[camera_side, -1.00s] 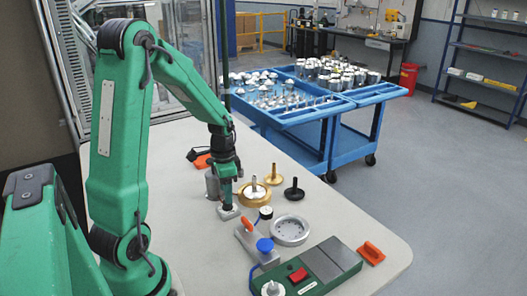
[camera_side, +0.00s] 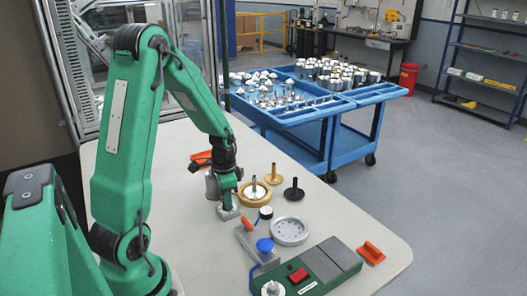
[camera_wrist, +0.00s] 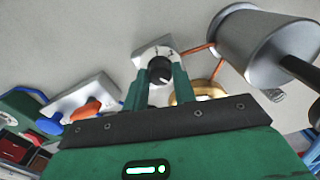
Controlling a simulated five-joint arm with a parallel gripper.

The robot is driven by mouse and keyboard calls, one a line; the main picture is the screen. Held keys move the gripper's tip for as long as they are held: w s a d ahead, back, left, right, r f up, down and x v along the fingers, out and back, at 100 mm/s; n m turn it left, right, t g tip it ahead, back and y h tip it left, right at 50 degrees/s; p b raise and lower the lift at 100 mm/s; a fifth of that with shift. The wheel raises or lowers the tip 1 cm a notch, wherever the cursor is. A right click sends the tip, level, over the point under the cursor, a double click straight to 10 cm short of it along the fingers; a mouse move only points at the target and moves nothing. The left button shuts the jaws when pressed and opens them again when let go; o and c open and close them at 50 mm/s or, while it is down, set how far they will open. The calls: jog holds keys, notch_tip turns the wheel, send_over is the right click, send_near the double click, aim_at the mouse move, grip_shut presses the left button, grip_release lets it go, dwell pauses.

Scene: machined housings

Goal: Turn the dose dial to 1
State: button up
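The dose dial is a small black knob (camera_wrist: 160,70) on a pale square block (camera_wrist: 146,54) with small dark marks on its face. In the wrist view a light line shows on the knob; I cannot read which mark it points to. My gripper's (camera_wrist: 160,84) two green fingers stand on either side of the knob, with a narrow gap visible, so it looks open. In the side view my gripper (camera_side: 228,203) points straight down over the grey block (camera_side: 228,214), and hides the knob there.
A grey metal cylinder (camera_side: 212,186) stands just behind my gripper. A brass ring (camera_side: 254,194) and a grey round housing (camera_side: 289,231) lie to its right. A grey fixture with a blue knob (camera_side: 264,245) and a green box with a red switch (camera_side: 298,275) are in front.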

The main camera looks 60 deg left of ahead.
jog(key=shift+n, duration=0.4)
jog(key=n, duration=0.4)
jog(key=shift+n, duration=2)
jog(key=o, duration=1)
jog(key=shift+r, duration=0.15)
jog(key=shift+r, duration=3.8)
